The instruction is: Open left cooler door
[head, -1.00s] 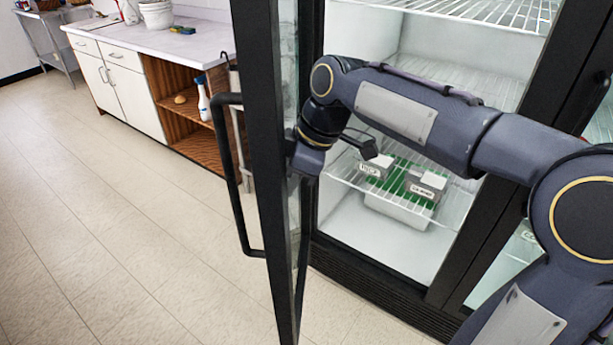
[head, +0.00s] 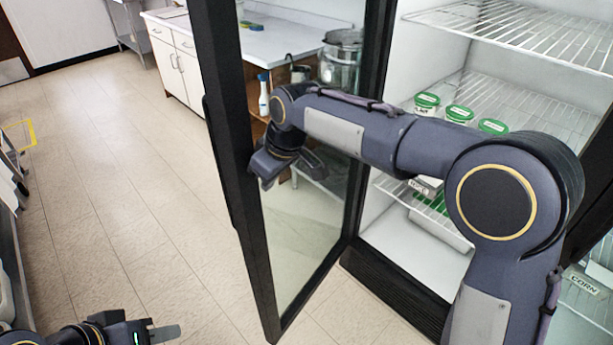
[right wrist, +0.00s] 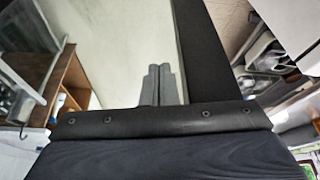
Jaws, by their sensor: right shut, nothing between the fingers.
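The left cooler door (head: 232,170) has a black frame and a glass pane. It stands wide open, swung out to the left of the cooler's lit interior. Its handle (head: 212,130) is mostly hidden on the outer side. My right gripper (head: 266,170) is at the inner face of the door, by the free-edge frame. In the right wrist view its two fingers (right wrist: 160,84) are shut together with nothing between them, in front of the glass; contact cannot be told. My left gripper (head: 160,332) is low at the bottom left, partly cut off, away from the door.
Wire shelves (head: 490,30) inside the cooler hold green-lidded tubs (head: 459,113). A counter (head: 285,40) with white cabinets stands behind the door, partly seen through the glass. A spray bottle (head: 263,95) stands there. The floor (head: 120,200) left of the door is clear.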

